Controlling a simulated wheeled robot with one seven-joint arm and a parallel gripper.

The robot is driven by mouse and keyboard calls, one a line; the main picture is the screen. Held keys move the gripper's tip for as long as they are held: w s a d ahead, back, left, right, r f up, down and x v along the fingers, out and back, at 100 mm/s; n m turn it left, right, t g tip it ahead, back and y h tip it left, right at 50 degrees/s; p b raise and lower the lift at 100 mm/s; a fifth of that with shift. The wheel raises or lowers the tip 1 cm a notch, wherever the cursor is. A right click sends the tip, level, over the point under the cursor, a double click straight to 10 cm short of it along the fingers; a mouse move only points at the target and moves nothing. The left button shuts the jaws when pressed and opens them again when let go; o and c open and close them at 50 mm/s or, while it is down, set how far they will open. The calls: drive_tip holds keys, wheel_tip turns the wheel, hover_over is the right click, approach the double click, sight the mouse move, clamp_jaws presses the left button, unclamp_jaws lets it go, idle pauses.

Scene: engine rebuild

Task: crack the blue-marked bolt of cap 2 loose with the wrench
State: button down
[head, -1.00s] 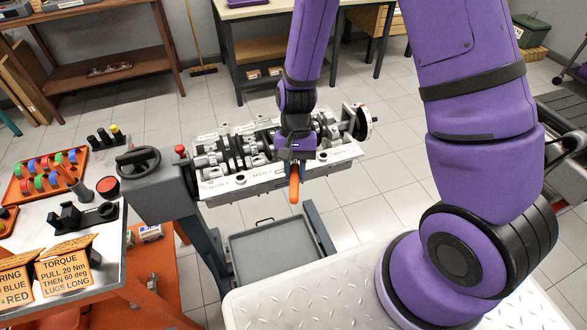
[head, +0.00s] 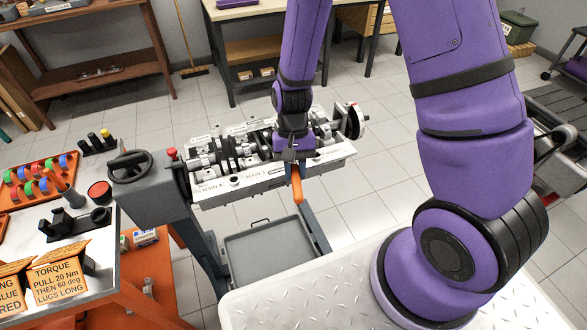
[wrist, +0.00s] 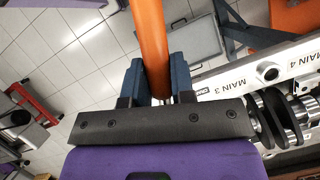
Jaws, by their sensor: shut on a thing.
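My gripper (head: 294,160) is shut on the orange-handled wrench (head: 297,187) at the near side of the engine block (head: 240,189). In the wrist view the orange handle (wrist: 151,40) stands between the dark fingers (wrist: 156,85) of my gripper. The wrench's working end is hidden, so I cannot tell whether it sits on a bolt. The labels MAIN 3 and MAIN 4 (wrist: 273,73) lie to the right of the fingers in that view. Cap 2 and its blue-marked bolt cannot be made out behind my arm.
The block rests on a grey stand with a handwheel (head: 130,166) at left. A grey tray (head: 265,255) lies below. A bench at left carries an orange rack (head: 38,190) of coloured rings and a torque sign (head: 60,278).

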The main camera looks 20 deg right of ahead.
drive_tip(key=shift+d, duration=0.3)
drive_tip(key=shift+a, duration=0.4)
idle(0.6)
drive_tip(key=shift+r, duration=1.45)
idle(3.7)
drive_tip(key=shift+r, duration=1.3)
